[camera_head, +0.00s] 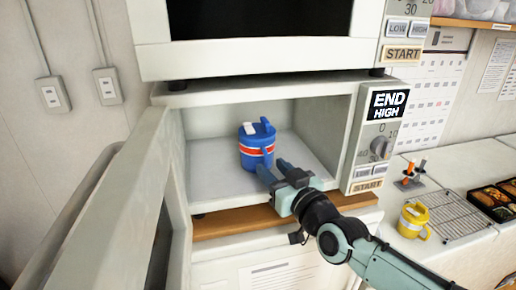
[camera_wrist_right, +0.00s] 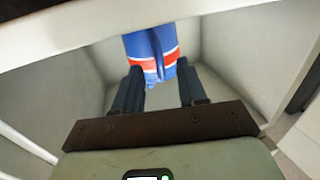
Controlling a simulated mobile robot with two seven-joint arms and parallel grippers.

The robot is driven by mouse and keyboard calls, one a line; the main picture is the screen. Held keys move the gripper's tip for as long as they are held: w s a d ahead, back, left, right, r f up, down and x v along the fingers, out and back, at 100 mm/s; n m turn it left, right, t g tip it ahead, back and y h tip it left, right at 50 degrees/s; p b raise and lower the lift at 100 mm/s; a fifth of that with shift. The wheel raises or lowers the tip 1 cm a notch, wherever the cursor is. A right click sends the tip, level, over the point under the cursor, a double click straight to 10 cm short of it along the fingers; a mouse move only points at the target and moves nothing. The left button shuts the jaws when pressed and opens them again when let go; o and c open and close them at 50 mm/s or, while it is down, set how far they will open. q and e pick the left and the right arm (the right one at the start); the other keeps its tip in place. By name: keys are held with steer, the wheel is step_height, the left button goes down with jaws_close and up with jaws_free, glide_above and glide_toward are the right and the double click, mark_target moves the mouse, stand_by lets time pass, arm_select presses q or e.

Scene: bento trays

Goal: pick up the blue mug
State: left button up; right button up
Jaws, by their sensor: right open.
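The blue mug (camera_head: 250,151), with a red and white band, stands upright inside the open lower microwave (camera_head: 215,203). Its handle faces my right gripper. My right gripper (camera_head: 271,168) reaches in from the right and front, with its jaws open and its fingertips close to the mug. In the right wrist view the mug (camera_wrist_right: 133,46) is ahead, and its handle lies in line with the gap between the two dark fingers (camera_wrist_right: 160,72). I cannot tell whether the fingers touch the mug. My left gripper is not in view.
The microwave's open door (camera_head: 112,205) stands at the left. A second microwave (camera_head: 260,58) sits above. On the right counter are a yellow mug (camera_head: 412,221), a wire rack (camera_head: 456,215) and a bento tray (camera_head: 503,211). The cavity floor around the blue mug is clear.

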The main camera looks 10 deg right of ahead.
steer(key=shift+x, duration=0.8)
steer(key=shift+s, duration=0.25)
jaws_close()
steer(key=shift+r, duration=0.15)
